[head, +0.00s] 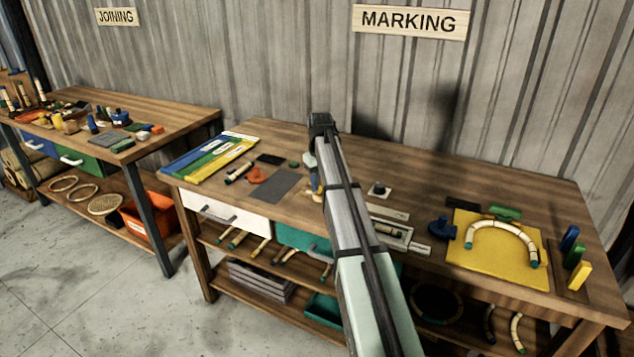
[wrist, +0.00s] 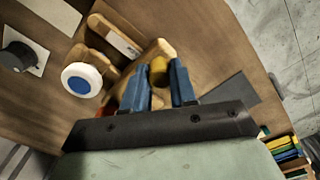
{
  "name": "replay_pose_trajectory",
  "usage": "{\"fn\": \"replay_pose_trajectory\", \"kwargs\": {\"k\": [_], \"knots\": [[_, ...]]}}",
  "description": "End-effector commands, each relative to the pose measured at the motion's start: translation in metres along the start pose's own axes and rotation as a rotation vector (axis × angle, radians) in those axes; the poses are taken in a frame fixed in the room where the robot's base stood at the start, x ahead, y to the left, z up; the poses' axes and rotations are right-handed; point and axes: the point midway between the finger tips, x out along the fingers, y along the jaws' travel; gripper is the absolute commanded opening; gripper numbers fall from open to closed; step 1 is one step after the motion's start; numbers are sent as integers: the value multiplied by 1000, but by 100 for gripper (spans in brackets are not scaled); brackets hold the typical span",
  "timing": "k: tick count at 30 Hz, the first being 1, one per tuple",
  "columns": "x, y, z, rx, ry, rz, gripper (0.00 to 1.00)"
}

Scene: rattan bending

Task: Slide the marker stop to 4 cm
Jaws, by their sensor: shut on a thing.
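In the wrist view my gripper (wrist: 159,88) points down at the bench with its two blue fingers closed around a yellow knob (wrist: 160,69). The knob sits on a pale wooden piece (wrist: 152,50), and I take it to be the marker stop, though no scale is readable. Beside it lie a wooden piece with a pale strip (wrist: 115,38) and a white disc with a blue centre (wrist: 82,83). In the head view my arm covers most of this spot; only a bit of yellow shows left of the arm.
A black knob on a white plate (head: 379,189) stands right of my arm. A grey sheet (head: 275,186) and an orange piece (head: 257,176) lie left. Further right are a blue tool (head: 441,229) and a yellow board (head: 486,262) with bent rattan (head: 500,226).

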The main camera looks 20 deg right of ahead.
Motion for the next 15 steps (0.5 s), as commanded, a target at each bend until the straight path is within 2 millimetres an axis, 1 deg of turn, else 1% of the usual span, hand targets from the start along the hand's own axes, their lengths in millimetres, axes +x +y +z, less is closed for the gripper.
{"fn": "replay_pose_trajectory", "kwargs": {"k": [1, 8, 15], "knots": [[0, 4, 4, 4, -9, 6, 29], [0, 3, 3, 4, -8, 5, 51], [0, 2, 2, 3, -6, 4, 52]]}}
